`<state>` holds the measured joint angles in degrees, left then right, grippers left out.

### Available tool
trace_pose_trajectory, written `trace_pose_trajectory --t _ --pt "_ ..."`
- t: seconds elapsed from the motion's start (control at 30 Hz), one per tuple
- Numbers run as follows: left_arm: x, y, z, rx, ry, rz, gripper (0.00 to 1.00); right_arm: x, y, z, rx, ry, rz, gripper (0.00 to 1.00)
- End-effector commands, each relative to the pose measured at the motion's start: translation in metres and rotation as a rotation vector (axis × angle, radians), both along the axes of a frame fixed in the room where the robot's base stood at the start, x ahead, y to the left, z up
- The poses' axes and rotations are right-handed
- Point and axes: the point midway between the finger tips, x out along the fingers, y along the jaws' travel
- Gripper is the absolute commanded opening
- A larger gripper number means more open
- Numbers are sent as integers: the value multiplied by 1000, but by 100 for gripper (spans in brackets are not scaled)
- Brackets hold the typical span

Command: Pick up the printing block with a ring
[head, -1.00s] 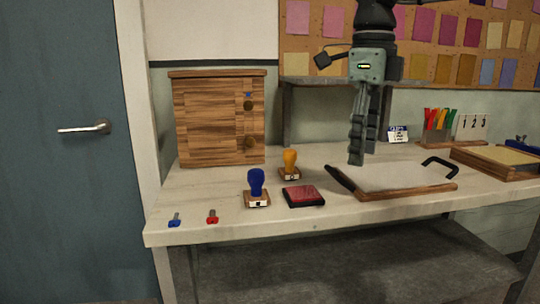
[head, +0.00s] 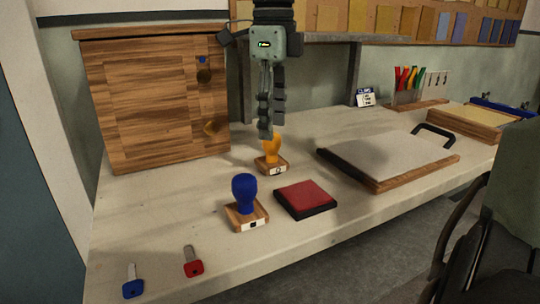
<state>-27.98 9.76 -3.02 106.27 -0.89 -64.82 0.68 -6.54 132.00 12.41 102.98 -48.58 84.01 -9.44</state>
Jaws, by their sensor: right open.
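Two printing blocks stand upright on the bench, each with a knob handle on a square wooden base. The yellow-handled block (head: 272,161) has a white front label with a small dark mark that looks like a ring. The blue-handled block (head: 245,200) is nearer, with a white label and a solid dark mark. My right gripper (head: 271,124) points down, open and empty, just above and behind the yellow handle in the picture, its fingertips overlapping the handle's top; I cannot tell whether they touch. My left gripper is out of view.
A red ink pad (head: 305,197) lies right of the blocks. A wooden cabinet (head: 150,105) stands back left. A blue key (head: 133,287) and a red key (head: 193,266) lie near the front left edge.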

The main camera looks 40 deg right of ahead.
Motion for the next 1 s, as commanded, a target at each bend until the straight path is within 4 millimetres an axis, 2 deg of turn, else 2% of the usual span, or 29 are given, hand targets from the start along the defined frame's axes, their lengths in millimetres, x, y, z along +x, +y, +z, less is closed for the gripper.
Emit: trace_pose_trajectory --t 0.1,0.2,0.5,0.93,1.0 --pt "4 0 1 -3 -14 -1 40 -2 2 -20 1 5 0 54" --pt "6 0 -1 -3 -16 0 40 -1 2 -31 0 4 0 54" --pt "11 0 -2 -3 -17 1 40 -1 2 -37 0 1 -1 54" --pt "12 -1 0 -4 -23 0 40 -1 2 -36 0 1 -1 2" --pt "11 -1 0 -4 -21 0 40 -1 2 -36 0 0 -1 0"
